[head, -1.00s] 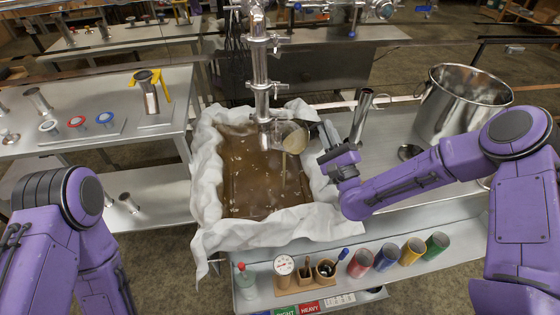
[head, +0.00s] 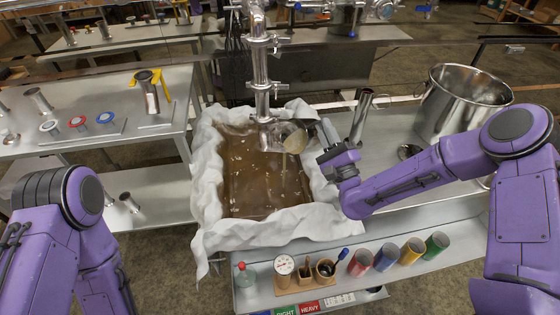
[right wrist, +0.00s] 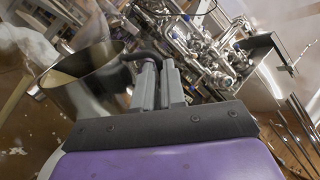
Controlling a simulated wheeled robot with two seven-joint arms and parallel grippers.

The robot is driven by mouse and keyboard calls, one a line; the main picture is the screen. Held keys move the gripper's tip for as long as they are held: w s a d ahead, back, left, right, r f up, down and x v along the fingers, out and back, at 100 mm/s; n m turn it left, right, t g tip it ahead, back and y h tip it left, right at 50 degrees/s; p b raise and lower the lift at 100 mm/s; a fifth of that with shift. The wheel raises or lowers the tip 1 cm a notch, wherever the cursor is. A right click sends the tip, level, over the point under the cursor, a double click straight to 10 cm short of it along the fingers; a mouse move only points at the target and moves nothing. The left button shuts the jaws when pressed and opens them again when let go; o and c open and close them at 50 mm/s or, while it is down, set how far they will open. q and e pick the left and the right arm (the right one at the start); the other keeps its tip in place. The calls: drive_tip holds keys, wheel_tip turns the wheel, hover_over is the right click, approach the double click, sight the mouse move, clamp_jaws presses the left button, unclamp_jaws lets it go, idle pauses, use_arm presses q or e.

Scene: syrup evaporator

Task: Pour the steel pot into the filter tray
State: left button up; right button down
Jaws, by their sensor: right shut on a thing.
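The steel pot (head: 272,134) is tilted over the filter tray, its mouth turned down and showing pale tan liquid. A thin stream falls from it into the tray. The filter tray is lined with crumpled white cloth (head: 207,175) and holds brown, bubbly liquid (head: 250,185). My right gripper (head: 326,132) is at the tray's right side, shut on the pot's handle. In the right wrist view the fingers (right wrist: 158,85) close on the dark handle (right wrist: 142,56), with the pot (right wrist: 90,85) to their left. My left arm shows at lower left; its gripper is out of view.
A vertical steel pipe (head: 261,75) stands close behind the pot. A large steel pot (head: 463,105) and a steel cylinder (head: 360,115) stand on the right counter. A front shelf holds a gauge (head: 284,264) and several coloured cups (head: 386,257). A side table (head: 100,145) is at left.

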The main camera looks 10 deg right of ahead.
drive_tip(key=shift+s+a+r+n+y, duration=0.15)
drive_tip(key=shift+a+r+n+y, duration=0.15)
drive_tip(key=shift+n, duration=0.3)
drive_tip(key=shift+s+a+r+n+y, duration=0.1)
drive_tip(key=shift+a+r+n+y, duration=0.15)
drive_tip(key=shift+n+y, duration=0.25)
drive_tip(key=shift+s+a+r+n+y, duration=0.25)
drive_tip(key=shift+a+n+y, duration=0.25)
drive_tip(key=shift+n, duration=0.25)
drive_tip(key=shift+s+a+r+n+y, duration=0.15)
drive_tip(key=shift+s+a+n+y, duration=0.2)
drive_tip(key=shift+a+n, duration=0.3)
drive_tip(key=shift+s+a+r+n+g+y+b, duration=0.15)
drive_tip(key=shift+a+n+g+y, duration=0.15)
drive_tip(key=shift+n+y, duration=0.35)
drive_tip(key=shift+s+a+r+n+g+y+b, duration=0.15)
drive_tip(key=shift+s+a+n+g+y+b, duration=0.2)
drive_tip(key=shift+n, duration=0.55)
drive_tip(key=shift+a+r+n+g+y, duration=0.15)
drive_tip(key=shift+a+n+y, duration=0.15)
drive_tip(key=shift+n+y, duration=0.4)
